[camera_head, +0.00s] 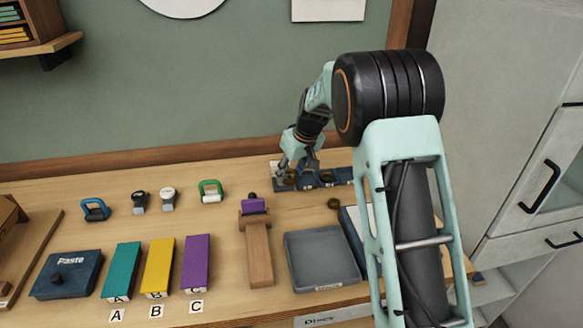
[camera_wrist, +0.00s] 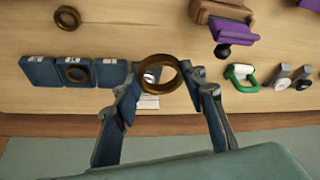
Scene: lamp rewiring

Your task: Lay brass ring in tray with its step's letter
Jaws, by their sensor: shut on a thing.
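My gripper (camera_wrist: 160,85) is shut on a brass ring (camera_wrist: 143,92), which sits between the fingertips. In the head view my gripper (camera_head: 298,174) is at the left end of a row of small dark blue trays (camera_head: 311,184). In the wrist view the held ring is in front of the end tray and hides most of it; I cannot tell whether it touches. A second ring (camera_wrist: 68,74) lies in another tray (camera_wrist: 89,81) of the row. A third ring (camera_wrist: 67,10) lies loose on the bench. The trays' white labels are too small to read.
Green-handled (camera_head: 210,191) and blue-handled (camera_head: 95,210) items stand left. A wooden piece with a purple part (camera_head: 258,250), a grey tray (camera_head: 322,262), a Paste box (camera_head: 66,274) and teal, yellow and purple blocks lettered A, B, C are nearer. The wall closes the back.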

